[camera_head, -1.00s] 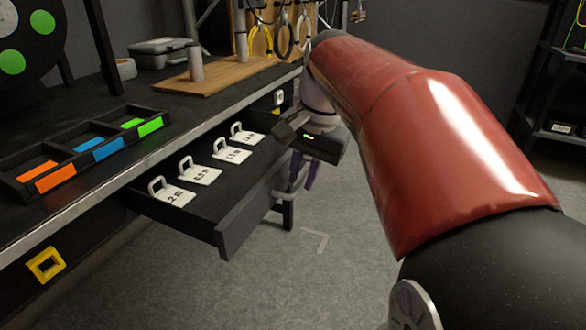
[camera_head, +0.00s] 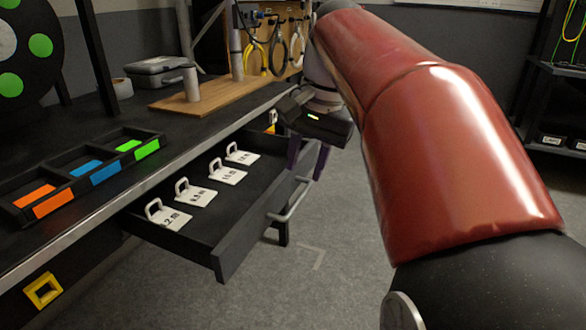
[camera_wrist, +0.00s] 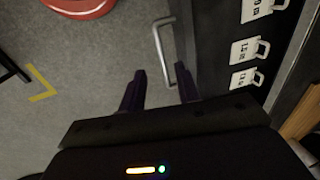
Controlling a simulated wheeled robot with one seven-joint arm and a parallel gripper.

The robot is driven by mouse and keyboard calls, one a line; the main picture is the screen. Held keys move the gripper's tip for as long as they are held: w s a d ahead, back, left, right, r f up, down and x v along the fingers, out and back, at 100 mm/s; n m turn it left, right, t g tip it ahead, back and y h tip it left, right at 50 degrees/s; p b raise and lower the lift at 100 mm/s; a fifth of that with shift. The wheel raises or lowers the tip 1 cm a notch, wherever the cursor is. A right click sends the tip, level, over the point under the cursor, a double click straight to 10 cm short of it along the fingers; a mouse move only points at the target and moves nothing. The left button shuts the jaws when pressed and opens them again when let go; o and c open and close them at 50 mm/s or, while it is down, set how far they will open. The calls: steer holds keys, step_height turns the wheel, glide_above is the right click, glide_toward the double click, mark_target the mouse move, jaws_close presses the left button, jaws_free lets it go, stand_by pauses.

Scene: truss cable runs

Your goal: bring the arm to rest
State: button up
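My gripper (camera_head: 308,158) hangs beside the front of an open black drawer (camera_head: 231,247), close to the drawer's metal handle (camera_head: 291,202). In the wrist view my gripper (camera_wrist: 160,88) shows two purple fingers spread apart. Nothing shows between the fingertips there except floor and part of the handle (camera_wrist: 160,48) beyond them. The gripper is open and empty. My red upper arm crosses the right half of the head view.
The drawer holds several white labelled tags (camera_head: 195,194). On the bench above stand a tray (camera_head: 75,168) with orange, blue and green sections and a wooden board (camera_head: 210,93) with posts. A shelf (camera_head: 555,110) stands far right. Floor in front is clear.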

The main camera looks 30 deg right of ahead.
stand_by(0.5)
steer(key=s+a+f+n+t, duration=0.2)
steer(key=s+a+f+n, duration=0.2)
steer(key=f, duration=0.4)
steer(key=s+a+f+n+t+h, duration=0.1)
steer(key=s+a+f+n, duration=0.4)
steer(key=a+f, duration=0.3)
steer(key=shift+f+n+t, duration=0.25)
steer(key=shift+n+t, duration=0.15)
steer(key=shift+n, duration=0.5)
